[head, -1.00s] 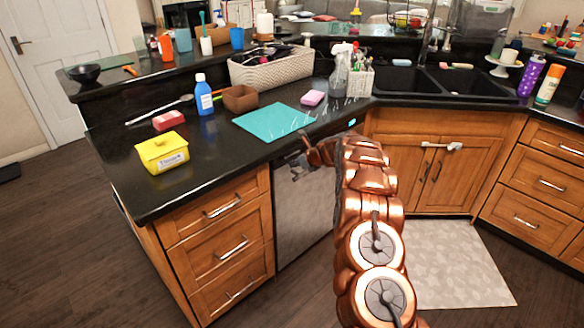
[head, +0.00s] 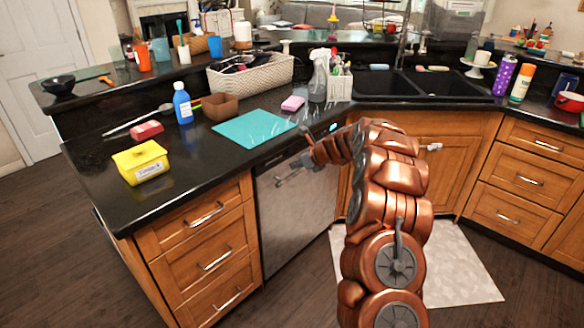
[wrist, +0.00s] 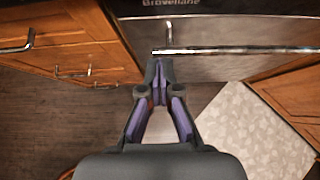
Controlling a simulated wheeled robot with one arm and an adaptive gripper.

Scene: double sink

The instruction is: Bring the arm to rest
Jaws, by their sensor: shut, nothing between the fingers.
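My gripper (wrist: 160,72) is shut and empty in the wrist view, its dark fingers meeting in front of the dishwasher. In the head view my gripper (head: 284,176) is partly seen at the end of my copper-coloured arm, in front of the dishwasher (head: 290,222) and below the counter edge. The arm is bent and reaches forward and left from the lower right. In the wrist view the dishwasher's bar handle (wrist: 240,50) lies just beyond the fingertips. I cannot tell whether they touch.
A double sink (head: 410,82) is at the back right. A pale mat (head: 455,265) lies on the floor. Dark floor is open at left.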

